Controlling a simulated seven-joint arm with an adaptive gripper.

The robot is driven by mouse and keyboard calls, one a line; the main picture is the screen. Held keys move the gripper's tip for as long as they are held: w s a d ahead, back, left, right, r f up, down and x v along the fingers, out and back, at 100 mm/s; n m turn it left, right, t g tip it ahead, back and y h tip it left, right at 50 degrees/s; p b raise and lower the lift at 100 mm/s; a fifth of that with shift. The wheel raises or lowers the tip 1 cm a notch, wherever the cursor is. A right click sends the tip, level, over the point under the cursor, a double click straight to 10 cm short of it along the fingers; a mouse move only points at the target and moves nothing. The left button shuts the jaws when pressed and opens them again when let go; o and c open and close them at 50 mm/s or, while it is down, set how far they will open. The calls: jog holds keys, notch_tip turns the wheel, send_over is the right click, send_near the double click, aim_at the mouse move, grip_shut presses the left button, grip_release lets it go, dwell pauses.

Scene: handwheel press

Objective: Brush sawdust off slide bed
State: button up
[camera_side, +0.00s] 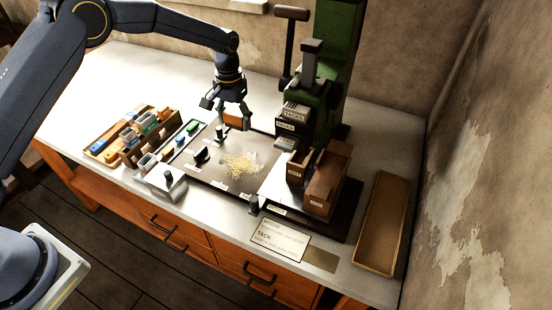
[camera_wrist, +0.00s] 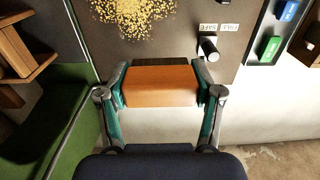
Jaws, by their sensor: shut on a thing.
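My gripper (camera_side: 232,119) is shut on an orange-brown wooden block, the brush (camera_wrist: 160,87), which sits between both fingers in the wrist view. A dark strip, perhaps its bristles, shows along the block's far edge. Part of the brush also shows beside the fingers in the side view (camera_side: 234,122). The sawdust (camera_side: 242,164) lies as a loose pale-yellow pile on the dark slide bed (camera_side: 206,173). In the wrist view the sawdust (camera_wrist: 130,14) is at the top, apart from the brush. Whether the brush touches the bed I cannot tell.
The green press (camera_side: 330,105) with its handwheel stands right of the bed. Wooden bins (camera_side: 325,185) stand at its front. A long tray (camera_side: 380,225) lies far right. A black knob (camera_wrist: 208,48) stands near the "FULL SAFE" labels. A sorting rack (camera_side: 150,138) is left.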

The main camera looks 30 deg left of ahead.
aim_at(259, 155)
jog(key=shift+w+d+f, duration=0.25)
jog(key=shift+d+f, duration=0.1)
jog(key=shift+f, duration=3.3)
jog(key=shift+s+f, duration=0.2)
jog(key=shift+f, duration=0.6)
jog(key=shift+s+d, duration=0.1)
jog(key=shift+s, duration=5.15)
jog(key=shift+w+d, duration=0.2)
jog(key=shift+d, duration=0.55)
jog(key=shift+w+a, duration=0.1)
jog(key=shift+w, duration=5.25)
jog(key=shift+s+d, duration=0.1)
jog(key=shift+d, duration=0.75)
jog(key=shift+s+a, duration=0.1)
jog(key=shift+s, duration=5.2)
jog(key=shift+s+d, duration=0.1)
jog(key=shift+d, duration=0.7)
jog(key=shift+w, duration=5.3)
jog(key=shift+w+d, duration=0.15)
jog(key=shift+d, duration=0.5)
jog(key=shift+s+d, duration=0.1)
jog(key=shift+s, duration=5.15)
jog(key=shift+s+r, duration=0.1)
jog(key=shift+s, duration=0.1)
notch_tip(259, 155, up, 8)
